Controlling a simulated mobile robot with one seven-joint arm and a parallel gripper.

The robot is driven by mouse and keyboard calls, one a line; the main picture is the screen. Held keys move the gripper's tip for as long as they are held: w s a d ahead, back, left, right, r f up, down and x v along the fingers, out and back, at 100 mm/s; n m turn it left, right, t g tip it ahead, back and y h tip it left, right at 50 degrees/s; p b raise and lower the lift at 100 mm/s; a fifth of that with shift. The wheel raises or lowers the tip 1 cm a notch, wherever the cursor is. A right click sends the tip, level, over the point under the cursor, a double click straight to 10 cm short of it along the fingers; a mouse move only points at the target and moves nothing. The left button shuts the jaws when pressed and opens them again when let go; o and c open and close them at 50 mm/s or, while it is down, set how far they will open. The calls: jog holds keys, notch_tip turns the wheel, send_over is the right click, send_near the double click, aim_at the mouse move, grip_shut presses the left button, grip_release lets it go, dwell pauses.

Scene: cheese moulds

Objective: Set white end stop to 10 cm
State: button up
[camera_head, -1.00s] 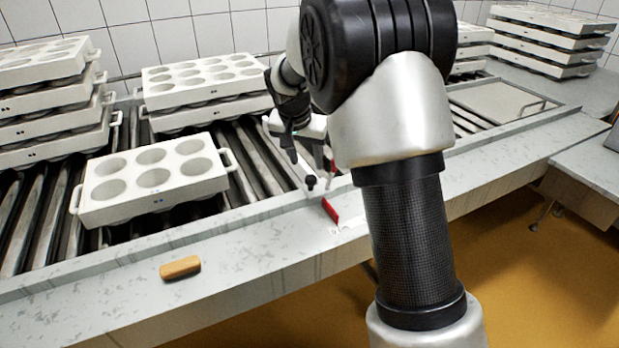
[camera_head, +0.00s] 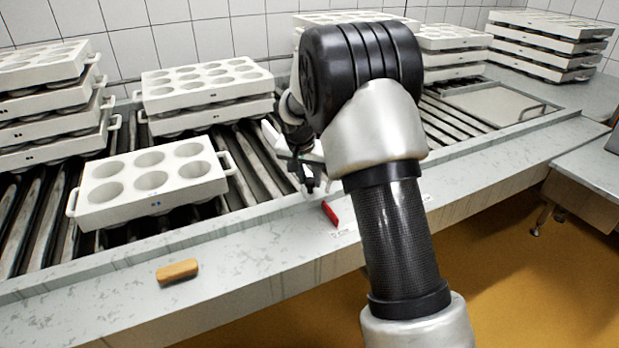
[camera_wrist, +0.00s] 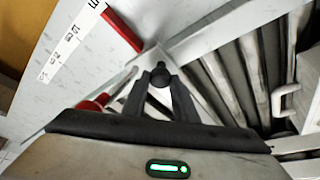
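A black round knob (camera_wrist: 160,75) stands between the two fingers of my gripper (camera_wrist: 160,82) in the wrist view. Whether the fingers press on it or only flank it cannot be told. In the head view my gripper (camera_head: 307,185) is low at the conveyor's front edge, with the knob hidden there. White parts of the end stop (camera_head: 272,137) show beside my gripper, partly covered by my arm. A red bar (camera_head: 330,213) lies on the front ledge; it also shows in the wrist view (camera_wrist: 121,30). A white scale strip (camera_wrist: 72,40) with marks lies beside it; its figures are not clearly legible.
A six-hole white mould (camera_head: 152,182) lies on the roller conveyor to the left. Mould stacks stand behind (camera_head: 205,95) and at far left (camera_head: 55,110). A brown block (camera_head: 177,271) lies on the ledge (camera_head: 235,262). A second red part (camera_wrist: 95,103) shows in the wrist view.

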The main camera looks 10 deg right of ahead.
grip_shut()
jog(key=w+d, duration=0.1)
jog(key=d, duration=0.2)
jog(key=d+p, duration=0.1)
jog(key=d, duration=0.2)
jog(key=w+d+p, duration=0.1)
jog(key=d, duration=0.2)
jog(key=shift+w+d, duration=0.35)
jog(key=shift+d, duration=0.05)
jog(key=o, duration=0.7)
grip_release()
jog(key=shift+o, duration=0.2)
jog(key=p+v, duration=0.3)
jog(key=v, duration=1.4)
jog(key=shift+s+a+r, duration=0.1)
jog(key=shift+s+r, duration=0.05)
jog(key=shift+s, duration=0.05)
